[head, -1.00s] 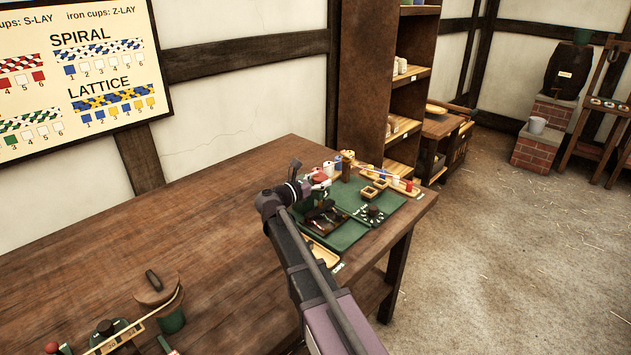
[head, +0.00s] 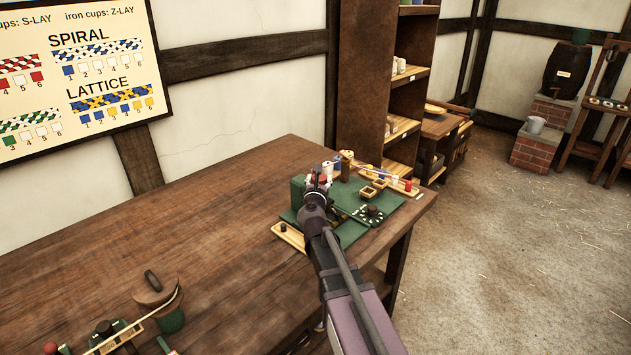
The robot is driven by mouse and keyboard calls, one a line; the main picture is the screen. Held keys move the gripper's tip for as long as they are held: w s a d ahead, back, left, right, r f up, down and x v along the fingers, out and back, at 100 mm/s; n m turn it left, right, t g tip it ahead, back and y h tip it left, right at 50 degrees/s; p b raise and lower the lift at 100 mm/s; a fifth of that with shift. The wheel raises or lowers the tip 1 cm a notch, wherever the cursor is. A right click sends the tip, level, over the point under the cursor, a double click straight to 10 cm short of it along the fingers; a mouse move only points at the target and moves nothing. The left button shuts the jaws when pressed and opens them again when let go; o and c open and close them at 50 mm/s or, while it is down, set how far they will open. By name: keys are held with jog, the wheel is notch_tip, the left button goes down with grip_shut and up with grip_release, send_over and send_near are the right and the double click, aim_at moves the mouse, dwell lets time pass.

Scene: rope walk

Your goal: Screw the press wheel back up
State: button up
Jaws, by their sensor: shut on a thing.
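The green press (head: 298,192) stands on the green mat (head: 352,232) at the far right end of the workbench. My gripper (head: 319,176) is at the top of the press, shut on the press wheel (head: 324,179). Only a small red bit of the wheel shows. My wrist and forearm hide the rest of the wheel and much of the press front, so the wheel's height on its screw cannot be told.
A dark round dial piece (head: 372,212) and small wooden trays (head: 374,188) lie right of the press. A wooden tray (head: 290,236) lies at the mat's front left. The left bench middle is bare. A shelf (head: 372,100) stands behind.

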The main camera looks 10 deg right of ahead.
jog(key=n+y, duration=0.2)
jog(key=y, duration=0.2)
jog(key=n+y, duration=0.3)
jog(key=y, duration=0.1)
jog(key=shift+d+n+t+y, duration=0.2)
jog(key=shift+n+t+y, duration=0.1)
jog(key=shift+y, duration=0.1)
jog(key=n+g+y, duration=0.1)
jog(key=n+y, duration=0.1)
jog(key=y, duration=0.1)
jog(key=n+g+y, duration=0.2)
jog(key=n+y, duration=0.1)
jog(key=y, duration=0.1)
jog(key=shift+w, duration=0.2)
jog(key=n+g+y, duration=0.6)
jog(key=g, duration=0.1)
jog(key=n+g+y, duration=0.1)
jog(key=n+g, duration=0.1)
jog(key=g, duration=0.2)
jog(key=shift+a+n, duration=0.15)
jog(key=shift+n, duration=0.15)
jog(key=shift+s+n+g+y, duration=0.15)
jog(key=shift+n+g+y, duration=0.15)
jog(key=shift+g, duration=0.2)
jog(key=shift+s+f, duration=0.1)
jog(key=o, duration=1.1)
jog(key=shift+a, duration=0.1)
